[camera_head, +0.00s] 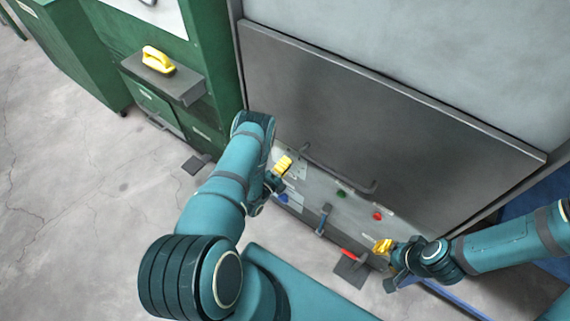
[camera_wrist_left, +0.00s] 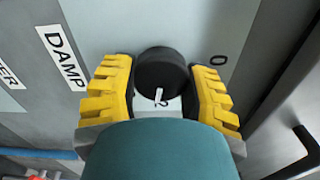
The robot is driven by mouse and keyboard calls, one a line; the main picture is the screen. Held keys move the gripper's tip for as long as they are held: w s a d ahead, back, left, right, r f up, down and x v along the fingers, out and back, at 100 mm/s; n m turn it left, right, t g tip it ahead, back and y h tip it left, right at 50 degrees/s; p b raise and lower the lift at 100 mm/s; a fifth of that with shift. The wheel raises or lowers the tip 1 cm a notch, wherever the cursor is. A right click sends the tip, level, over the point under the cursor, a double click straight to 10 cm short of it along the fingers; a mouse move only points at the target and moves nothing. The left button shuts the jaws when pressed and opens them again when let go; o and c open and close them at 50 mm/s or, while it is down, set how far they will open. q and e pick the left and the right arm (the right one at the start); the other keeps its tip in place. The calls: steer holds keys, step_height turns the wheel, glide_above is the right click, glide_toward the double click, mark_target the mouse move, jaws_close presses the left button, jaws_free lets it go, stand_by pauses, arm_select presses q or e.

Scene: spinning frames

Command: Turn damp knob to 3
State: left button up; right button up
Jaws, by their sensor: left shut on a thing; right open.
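The damp knob (camera_wrist_left: 160,72) is round and black, on a grey panel beside a DAMP label (camera_wrist_left: 61,57). Its white pointer mark points down in the left wrist view, towards a partly hidden numeral. A 0 (camera_wrist_left: 218,60) is printed to its right. My left gripper (camera_wrist_left: 160,92) has its yellow fingers on either side of the knob and is shut on it. In the head view my left gripper (camera_head: 283,165) is at the panel's left part, and the knob is hidden there. My right gripper (camera_head: 384,247) is open, low at the panel's right end.
A green button (camera_head: 341,193) and a red button (camera_head: 377,215) sit on the panel. A bar handle (camera_head: 340,173) runs along the large cover's lower edge. A red-topped pedal (camera_head: 349,257) is near the floor.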

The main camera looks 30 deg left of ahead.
arm_select(q)
steer(key=m, duration=0.4)
steer(key=shift+w, duration=0.1)
steer(key=shift+m, duration=1.5)
steer(key=o, duration=1.2)
steer(key=shift+f, duration=0.1)
